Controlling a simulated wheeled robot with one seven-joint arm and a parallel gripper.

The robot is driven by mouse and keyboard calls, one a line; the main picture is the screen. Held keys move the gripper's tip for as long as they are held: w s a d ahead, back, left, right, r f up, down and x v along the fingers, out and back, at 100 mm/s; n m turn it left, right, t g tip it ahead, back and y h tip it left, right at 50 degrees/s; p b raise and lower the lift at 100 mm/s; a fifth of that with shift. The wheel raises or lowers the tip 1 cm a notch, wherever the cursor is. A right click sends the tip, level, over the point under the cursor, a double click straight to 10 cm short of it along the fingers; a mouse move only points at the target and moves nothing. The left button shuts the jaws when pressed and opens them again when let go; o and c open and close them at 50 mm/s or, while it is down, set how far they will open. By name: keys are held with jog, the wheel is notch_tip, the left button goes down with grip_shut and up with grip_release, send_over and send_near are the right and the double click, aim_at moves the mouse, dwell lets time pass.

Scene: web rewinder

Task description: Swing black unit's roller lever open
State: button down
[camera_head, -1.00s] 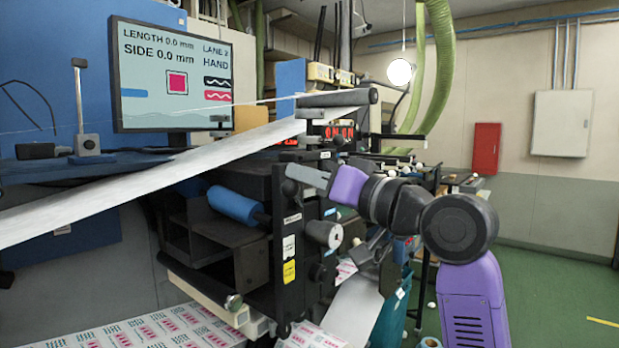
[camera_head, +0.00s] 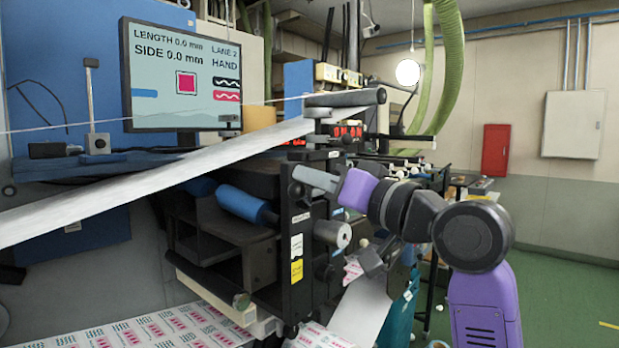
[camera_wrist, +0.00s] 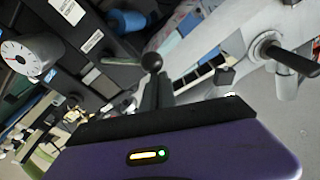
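The black unit (camera_head: 262,265) is a dark frame with a blue roller (camera_head: 240,204) and a grey knob (camera_head: 331,233) on its front plate. Its roller lever has a black ball knob, seen in the wrist view (camera_wrist: 152,62). In the head view the ball (camera_head: 295,190) is at the tip of my gripper (camera_head: 314,179), which reaches in from the right. In the wrist view my gripper (camera_wrist: 157,93) has its narrow fingers close together around the lever's stem, with the ball beyond the tips. The stem is mostly hidden between the fingers. A white dial (camera_wrist: 30,53) is at the wrist view's left.
A white web (camera_head: 160,170) slopes across above the unit to an upper roller (camera_head: 345,98). A metal arm with a black handle (camera_wrist: 292,60) is close by at the wrist view's right. Printed label sheets (camera_head: 165,335) lie below. Green floor (camera_head: 570,285) is clear at right.

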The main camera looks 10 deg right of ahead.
jog(key=b+v, duration=0.1)
jog(key=v, duration=0.6)
jog(key=shift+s, duration=0.2)
